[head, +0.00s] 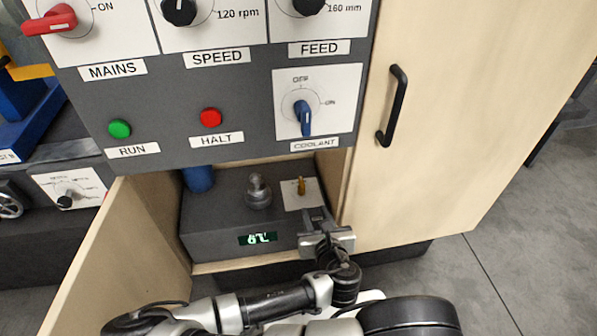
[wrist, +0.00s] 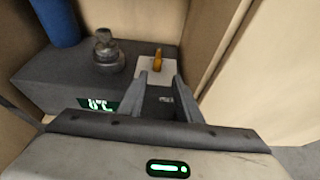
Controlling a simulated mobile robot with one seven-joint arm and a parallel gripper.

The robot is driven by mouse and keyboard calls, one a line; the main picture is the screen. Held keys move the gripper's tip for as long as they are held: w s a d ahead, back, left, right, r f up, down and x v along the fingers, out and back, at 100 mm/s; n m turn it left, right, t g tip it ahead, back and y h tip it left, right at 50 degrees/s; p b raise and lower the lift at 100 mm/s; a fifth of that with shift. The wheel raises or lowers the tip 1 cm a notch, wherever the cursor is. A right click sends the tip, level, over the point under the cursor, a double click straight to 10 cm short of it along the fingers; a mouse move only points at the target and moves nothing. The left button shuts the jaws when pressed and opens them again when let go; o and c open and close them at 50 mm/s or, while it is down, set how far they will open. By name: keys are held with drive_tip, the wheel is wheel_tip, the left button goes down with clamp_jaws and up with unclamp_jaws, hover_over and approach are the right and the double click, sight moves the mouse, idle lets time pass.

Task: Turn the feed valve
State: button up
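A small brass-yellow lever (head: 301,186), the likely feed valve, stands on a white plate (head: 313,199) on top of a dark grey box (head: 215,232) inside the open lower cabinet. In the wrist view the lever (wrist: 158,58) shows upright on its plate (wrist: 143,67), just beyond the fingertips. My gripper (head: 318,219) is at the front right of the box, near the plate. In the wrist view my gripper (wrist: 160,82) has its two fingers apart with nothing between them. It appears not to touch the lever.
A grey knob fitting (wrist: 107,52) and a blue cylinder (wrist: 57,22) stand left of the lever. The box has a green display (head: 258,239). An open wooden door (head: 112,255) is at left, a closed door (head: 440,120) at right. The control panel (head: 215,85) overhangs the opening.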

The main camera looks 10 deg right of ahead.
sight(302, 184)
drive_tip(key=b+x, duration=0.2)
drive_tip(key=x, duration=0.7)
drive_tip(key=b+x, duration=0.2)
drive_tip(key=x, duration=0.6)
drive_tip(key=shift+w+a, duration=0.2)
drive_tip(key=shift+w, duration=0.3)
clamp_jaws()
